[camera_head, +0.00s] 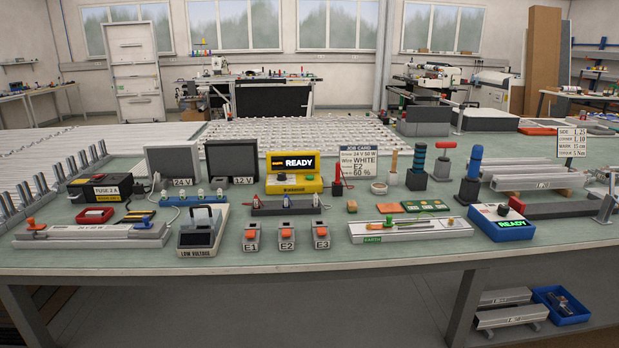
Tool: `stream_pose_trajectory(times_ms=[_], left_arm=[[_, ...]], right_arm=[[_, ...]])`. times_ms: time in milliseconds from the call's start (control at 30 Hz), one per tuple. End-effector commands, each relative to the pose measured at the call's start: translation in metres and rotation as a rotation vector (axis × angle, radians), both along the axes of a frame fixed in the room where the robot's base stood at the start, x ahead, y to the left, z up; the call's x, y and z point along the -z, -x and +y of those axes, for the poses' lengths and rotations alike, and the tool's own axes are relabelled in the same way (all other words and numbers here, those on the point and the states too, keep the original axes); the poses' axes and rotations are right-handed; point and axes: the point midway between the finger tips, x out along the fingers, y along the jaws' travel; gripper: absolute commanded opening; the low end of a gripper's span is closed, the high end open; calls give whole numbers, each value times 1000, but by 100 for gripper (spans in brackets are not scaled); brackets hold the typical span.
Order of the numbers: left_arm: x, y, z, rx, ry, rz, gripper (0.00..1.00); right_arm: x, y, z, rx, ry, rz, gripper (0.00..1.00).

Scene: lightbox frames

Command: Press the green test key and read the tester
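A yellow tester (294,184) stands at the middle back of the bench, its dark screen reading READY in white. No other green key can be made out. Neither of my grippers is in view.
Blocks E1 (251,238), E2 (287,237) and E3 (321,236) stand near the front edge, beside a LOW VOLTAGE unit (199,239). A job card (358,165) reads 24 V 50 W, WHITE, E2, 60 %. The bench front strip (300,263) is clear.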

Motion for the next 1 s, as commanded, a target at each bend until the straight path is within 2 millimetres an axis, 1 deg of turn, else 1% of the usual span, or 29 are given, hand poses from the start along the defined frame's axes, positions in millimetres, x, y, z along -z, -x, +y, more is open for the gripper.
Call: stream_pose_trajectory(times_ms=[567,600,633,1000], left_arm=[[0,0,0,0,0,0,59],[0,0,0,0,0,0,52],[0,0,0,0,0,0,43],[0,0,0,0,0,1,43]], right_arm=[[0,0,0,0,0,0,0],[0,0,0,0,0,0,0],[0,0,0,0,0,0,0],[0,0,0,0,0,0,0]])
